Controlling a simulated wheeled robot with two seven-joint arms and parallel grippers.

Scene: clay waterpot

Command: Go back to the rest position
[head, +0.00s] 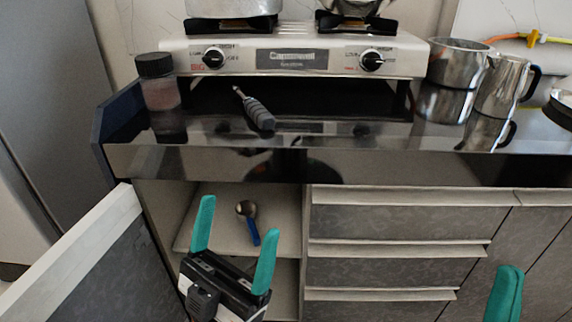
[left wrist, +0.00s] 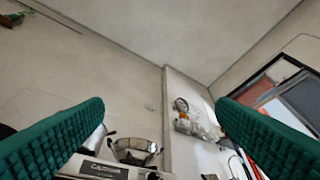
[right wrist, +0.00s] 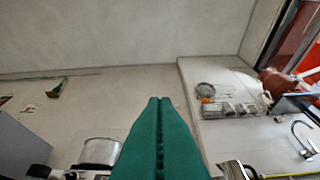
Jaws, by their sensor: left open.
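My left gripper (head: 235,235) is open and empty in the head view, low in front of the open cabinet below the counter. Its two green fingers are wide apart in the left wrist view (left wrist: 160,130), with nothing between them. My right gripper (head: 505,290) shows only at its green tip, low on the right of the head view, in front of the drawers. In the right wrist view its fingers (right wrist: 160,125) are pressed together with nothing visible between them.
A two-burner stove (head: 295,58) stands on the dark counter, with a jar (head: 162,95), a grey-handled tool (head: 258,113) and metal pots (head: 458,62) around it. A blue-handled spoon (head: 252,228) lies inside the open cabinet. The cabinet door (head: 85,265) stands open at left.

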